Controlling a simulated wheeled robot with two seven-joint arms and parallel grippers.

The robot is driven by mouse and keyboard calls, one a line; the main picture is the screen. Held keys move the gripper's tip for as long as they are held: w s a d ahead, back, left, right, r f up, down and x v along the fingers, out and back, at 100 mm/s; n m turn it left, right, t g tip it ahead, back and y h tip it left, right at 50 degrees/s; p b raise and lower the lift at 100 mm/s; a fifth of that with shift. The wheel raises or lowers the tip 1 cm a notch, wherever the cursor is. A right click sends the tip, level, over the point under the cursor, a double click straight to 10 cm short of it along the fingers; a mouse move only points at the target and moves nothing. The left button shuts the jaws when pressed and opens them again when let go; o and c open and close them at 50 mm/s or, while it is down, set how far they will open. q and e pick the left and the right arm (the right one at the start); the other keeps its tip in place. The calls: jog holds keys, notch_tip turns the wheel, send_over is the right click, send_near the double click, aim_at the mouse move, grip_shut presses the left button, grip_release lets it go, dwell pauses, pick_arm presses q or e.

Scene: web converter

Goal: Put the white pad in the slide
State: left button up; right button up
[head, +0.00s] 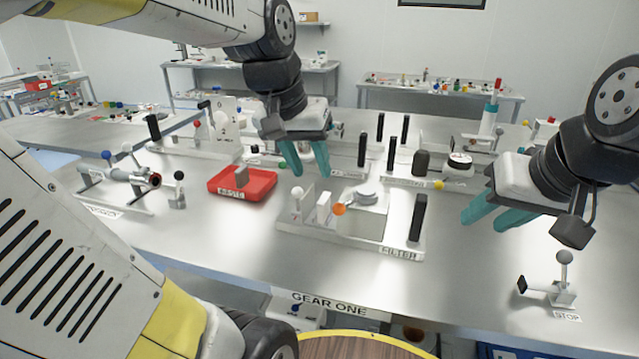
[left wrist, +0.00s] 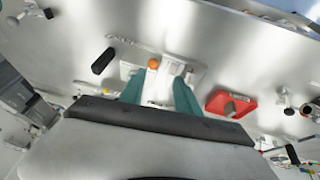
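A small white upright block (head: 323,206), which looks like the white pad, stands in the left part of a white fixture (head: 300,226) that looks like the slide. Whether it is loose or part of the fixture I cannot tell. The fixture has an orange ball (head: 339,209) and a black handle (head: 418,218). My left gripper (head: 311,168) hangs open and apparently empty above and behind the fixture. In the left wrist view, the open fingers (left wrist: 160,98) frame white parts of the fixture (left wrist: 128,72). My right gripper (head: 488,214) is apart from the fixture, to its right, its fingers parted and empty.
A red tray (head: 262,192) with a grey block (head: 241,177) lies left of the fixture. Fixtures with black upright handles (head: 392,152) stand behind. A small stop lever (head: 564,275) is at the front right. The front table strip is mostly clear.

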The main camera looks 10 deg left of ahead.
pick_arm(q)
jog(key=s+f+t, duration=0.1)
jog(key=s, duration=0.5)
jog(key=shift+s+d+f+t, duration=0.35)
jog(key=shift+d+t, duration=0.05)
jog(key=shift+d, duration=0.05)
dwell(0.6)
